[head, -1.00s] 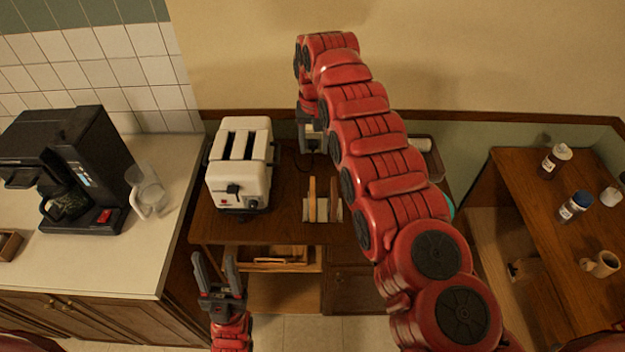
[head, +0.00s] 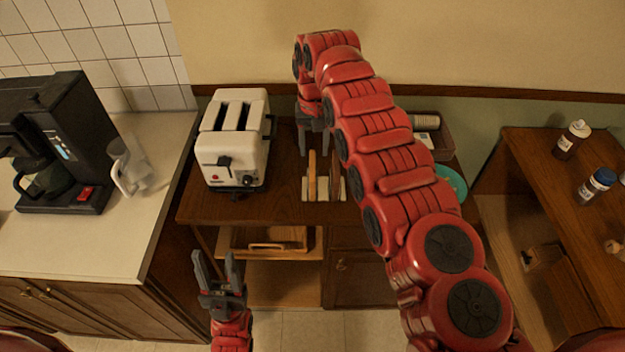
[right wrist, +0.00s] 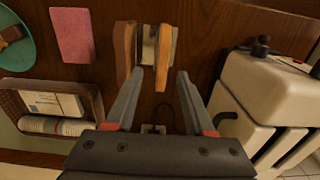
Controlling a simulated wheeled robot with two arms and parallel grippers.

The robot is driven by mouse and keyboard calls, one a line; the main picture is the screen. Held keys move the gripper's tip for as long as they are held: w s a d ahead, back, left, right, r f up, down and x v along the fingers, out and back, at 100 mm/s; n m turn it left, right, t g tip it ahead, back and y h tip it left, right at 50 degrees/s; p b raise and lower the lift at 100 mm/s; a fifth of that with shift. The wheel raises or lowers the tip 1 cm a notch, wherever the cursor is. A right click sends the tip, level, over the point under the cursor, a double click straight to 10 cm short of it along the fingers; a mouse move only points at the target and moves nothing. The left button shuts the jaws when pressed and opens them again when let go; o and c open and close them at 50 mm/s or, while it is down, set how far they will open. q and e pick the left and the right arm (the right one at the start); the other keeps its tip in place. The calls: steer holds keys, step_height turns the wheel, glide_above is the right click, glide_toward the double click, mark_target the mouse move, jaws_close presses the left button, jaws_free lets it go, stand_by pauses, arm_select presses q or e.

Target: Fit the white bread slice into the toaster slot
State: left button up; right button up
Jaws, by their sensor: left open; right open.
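A lighter tan bread slice (head: 311,174) stands on edge in a small pale rack (head: 325,196), with a darker brown slice (head: 335,181) beside it on the right. In the right wrist view the lighter slice (right wrist: 164,57) is on the right and the browner slice (right wrist: 124,47) on the left. The white toaster (head: 236,143) stands left of the rack, with two dark, empty-looking slots on top. My right gripper (head: 313,150) is open and empty, just behind the slices. My left gripper (head: 213,262) is open and empty, low in front of the wooden counter.
In the right wrist view, a pink block (right wrist: 71,35), a teal plate (right wrist: 12,45) and a basket (right wrist: 97,98) lie beyond the rack. A coffee maker (head: 88,130) and clear jug (head: 128,165) stand on the left counter. Bottles (head: 572,140) stand on the right table.

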mark_target(313, 160)
steer(key=shift+w+f, duration=0.1)
steer(key=shift+f, duration=0.2)
steer(key=shift+f+p, duration=0.25)
steer(key=shift+p, duration=0.2)
steer(key=f+p, duration=0.1)
steer(key=f, duration=0.1)
steer(key=f+p, duration=0.1)
steer(key=f, duration=0.1)
steer(key=shift+s+a, duration=0.15)
steer(key=shift+s, duration=0.05)
steer(key=shift+f, duration=0.15)
jaws_close()
stand_by(0.5)
